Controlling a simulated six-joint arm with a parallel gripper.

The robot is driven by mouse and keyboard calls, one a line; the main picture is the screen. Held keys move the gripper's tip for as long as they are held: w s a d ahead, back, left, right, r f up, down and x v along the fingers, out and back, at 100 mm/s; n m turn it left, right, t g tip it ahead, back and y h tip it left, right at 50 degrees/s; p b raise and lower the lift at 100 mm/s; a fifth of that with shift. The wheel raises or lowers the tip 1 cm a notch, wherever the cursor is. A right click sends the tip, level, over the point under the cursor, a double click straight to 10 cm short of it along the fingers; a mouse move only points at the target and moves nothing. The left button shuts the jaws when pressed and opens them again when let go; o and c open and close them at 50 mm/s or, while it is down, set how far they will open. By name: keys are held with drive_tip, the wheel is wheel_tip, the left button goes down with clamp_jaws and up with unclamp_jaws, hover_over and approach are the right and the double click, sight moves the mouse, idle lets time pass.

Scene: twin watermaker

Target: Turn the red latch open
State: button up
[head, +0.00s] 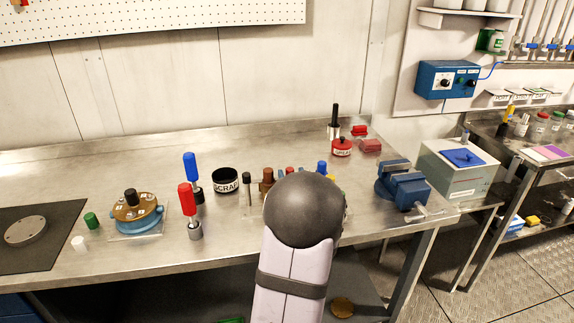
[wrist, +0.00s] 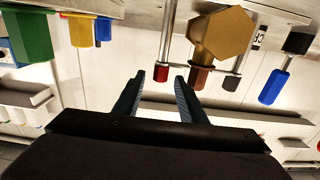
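No part is plainly a red latch, and I cannot tell which red thing it is. A red-handled upright piece (head: 186,197) stands in a grey base at the bench's front left. A red round container (head: 341,148) and small red pieces (head: 370,145) sit at the back right. In the wrist view, my gripper (wrist: 159,80) is open, with nothing seen held between its fingers. A thin rod with a red end (wrist: 161,72) appears in line with the gap; whether it is between the fingers is unclear. In the head view my arm hides the gripper.
The wrist view looks inverted. It shows a brown hexagonal piece (wrist: 222,38), a blue handle (wrist: 273,87) and a green piece (wrist: 27,35) near the fingers. A black SCRAP cup (head: 225,181), blue vise (head: 402,186) and blue-based round housing (head: 136,213) stand on the bench.

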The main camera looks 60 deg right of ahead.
drive_tip(key=p+x, duration=0.2)
drive_tip(key=x, duration=0.5)
drive_tip(key=shift+w, duration=0.2)
drive_tip(key=shift+d+f, duration=0.15)
clamp_jaws()
